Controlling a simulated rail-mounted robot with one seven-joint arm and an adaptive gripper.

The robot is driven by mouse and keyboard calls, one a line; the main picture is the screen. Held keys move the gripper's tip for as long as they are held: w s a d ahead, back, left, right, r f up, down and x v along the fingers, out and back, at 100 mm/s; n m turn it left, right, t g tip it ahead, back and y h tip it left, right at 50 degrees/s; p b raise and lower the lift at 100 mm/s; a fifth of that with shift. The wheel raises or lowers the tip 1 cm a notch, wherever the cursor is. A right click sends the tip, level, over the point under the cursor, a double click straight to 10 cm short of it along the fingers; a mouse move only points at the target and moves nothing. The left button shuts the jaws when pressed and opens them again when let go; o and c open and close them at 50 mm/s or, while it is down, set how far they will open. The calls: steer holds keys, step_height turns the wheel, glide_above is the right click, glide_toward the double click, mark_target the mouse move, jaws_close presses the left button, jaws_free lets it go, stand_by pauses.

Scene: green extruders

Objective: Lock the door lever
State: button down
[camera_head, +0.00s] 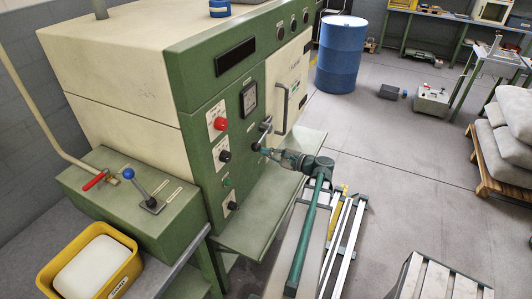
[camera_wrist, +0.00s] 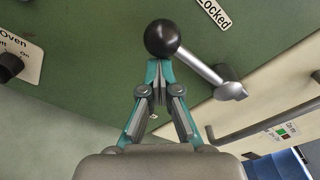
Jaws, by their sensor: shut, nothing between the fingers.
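The door lever (camera_wrist: 202,72) is a silver rod with a black ball knob (camera_wrist: 162,39) at its end and a pivot at the lower right, in the wrist view. It slants from the pivot up to the left. In the head view the lever (camera_head: 265,128) stands on the green panel beside the cream door (camera_head: 288,85). My gripper (camera_wrist: 157,64) is shut and empty, its teal fingertips right at the ball's lower edge; I cannot tell whether they touch. In the head view my gripper (camera_head: 264,151) reaches the lever from the right. A "Locked" label (camera_wrist: 213,12) lies above the lever.
An "Oven" switch (camera_wrist: 10,66) is left on the panel. The door handle (camera_head: 285,108) juts out beside the lever. A green ledge (camera_head: 255,215) runs below the panel. A blue drum (camera_head: 341,55) stands behind; open floor (camera_head: 400,150) lies to the right.

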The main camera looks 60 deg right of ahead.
steer(key=shift+a+r, duration=0.1)
steer(key=shift+r, duration=0.05)
steer(key=s+d+f+b, duration=0.1)
steer(key=s+b, duration=0.1)
steer(key=s, duration=0.3)
steer(key=s+d+f+b, duration=0.2)
steer(key=s+b, duration=0.1)
steer(key=s, duration=0.3)
steer(key=shift+d, duration=0.25)
steer(key=shift+w, duration=0.1)
